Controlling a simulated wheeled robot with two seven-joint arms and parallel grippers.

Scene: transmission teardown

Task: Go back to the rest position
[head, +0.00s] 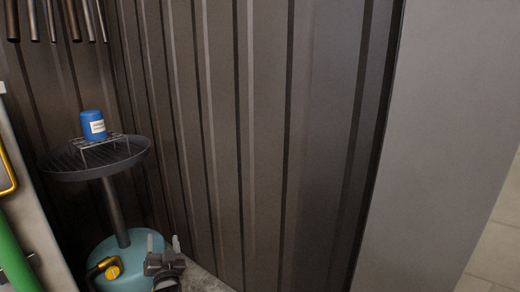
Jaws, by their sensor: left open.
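My left gripper (163,246) shows at the bottom left of the head view, with its two fingers pointing up and apart. It is open and nothing shows between the fingers. It appears in front of the teal tank (123,250) of a drain stand. My right gripper is not in view.
A dark round pan (70,170) tops the drain stand's post. A blue container (93,125) with a white label stands on a small wire rack there. Ribbed dark wall panels (225,130) and a plain grey surface (440,120) fill the middle and right. Pipes hang top left.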

